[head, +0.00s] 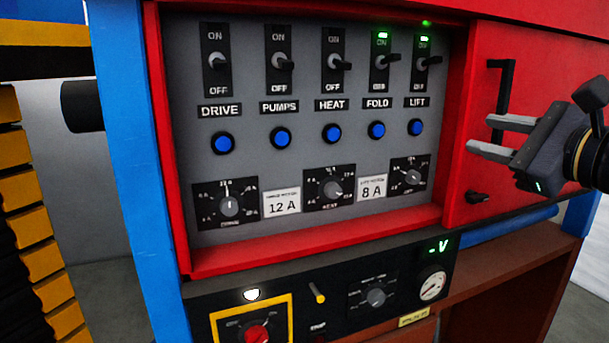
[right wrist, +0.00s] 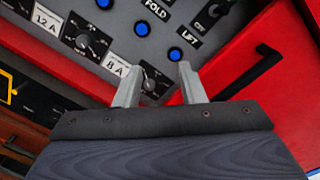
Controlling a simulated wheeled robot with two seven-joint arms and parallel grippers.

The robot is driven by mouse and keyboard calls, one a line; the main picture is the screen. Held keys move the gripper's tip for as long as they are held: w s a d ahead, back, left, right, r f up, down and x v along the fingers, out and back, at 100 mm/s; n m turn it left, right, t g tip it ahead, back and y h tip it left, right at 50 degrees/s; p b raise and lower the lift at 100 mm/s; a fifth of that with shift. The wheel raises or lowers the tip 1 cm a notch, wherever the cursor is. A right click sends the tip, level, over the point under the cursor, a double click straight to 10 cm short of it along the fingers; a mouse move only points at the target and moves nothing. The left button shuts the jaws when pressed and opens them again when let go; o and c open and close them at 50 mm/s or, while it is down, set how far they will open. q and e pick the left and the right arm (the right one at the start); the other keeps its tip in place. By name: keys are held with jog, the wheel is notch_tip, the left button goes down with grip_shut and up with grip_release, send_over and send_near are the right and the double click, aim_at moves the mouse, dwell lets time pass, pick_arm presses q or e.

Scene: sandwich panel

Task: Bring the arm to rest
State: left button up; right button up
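My right gripper (head: 489,136) is open and empty at the right of the head view. It is in front of the red door (head: 535,75) beside the grey switch panel (head: 305,110). Its two fingers, apart with nothing between them, also show in the right wrist view (right wrist: 158,72). The FOLD switch (head: 381,62) and the LIFT switch (head: 422,65) have green lamps lit above them. The DRIVE (head: 215,62), PUMPS (head: 281,62) and HEAT (head: 335,63) switches show no lit lamp. My left gripper is not in view.
A black door handle (head: 506,88) stands out close to the right gripper. Blue buttons and knobs line the panel. Below are a lower black panel with a red knob (head: 257,334), a gauge (head: 432,286) and a brown shelf (head: 500,268). A blue post (head: 135,150) stands left.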

jog(key=s+a+f+n+g+h+b, duration=0.1)
jog(key=s+f+n, duration=0.6)
jog(key=f, duration=0.8)
jog(key=s+a+f+n+g+h, duration=0.1)
jog(key=s+a+f+n+g, duration=0.2)
jog(key=f, duration=1.1)
jog(key=s+a+f+n+g+h+b, duration=0.1)
jog(key=s+a+f+n+g, duration=0.2)
jog(key=s+f+n+g, duration=0.3)
jog(key=s+f+n, duration=0.5)
jog(key=f, duration=0.4)
jog(key=shift+s+f+g+b, duration=0.3)
jog(key=shift+s+b, duration=0.05)
